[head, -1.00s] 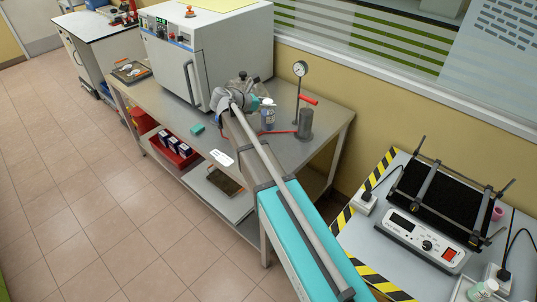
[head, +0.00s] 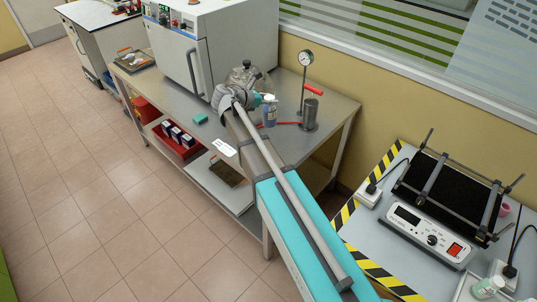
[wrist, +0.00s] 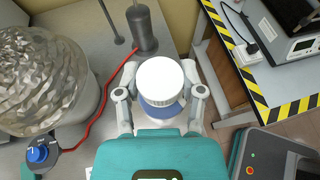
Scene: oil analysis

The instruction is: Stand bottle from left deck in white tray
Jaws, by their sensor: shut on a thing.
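My gripper (wrist: 159,78) is shut on a bottle with a round white ribbed cap (wrist: 160,80), seen from above in the wrist view. A blue part of the bottle shows below the cap between the two fingers. In the head view the bottle (head: 270,112) looks upright, at the end of my arm over the steel bench. Whether its base touches the bench cannot be told. I cannot make out a white tray in either view.
The steel bench (head: 335,108) carries a white oven (head: 225,50), a foil-covered round vessel (wrist: 40,75), a dark cylinder (wrist: 145,28), a gauge stand (head: 306,58) and a red cable. A shaker (head: 425,238) and another bottle (head: 487,287) stand on the striped right bench.

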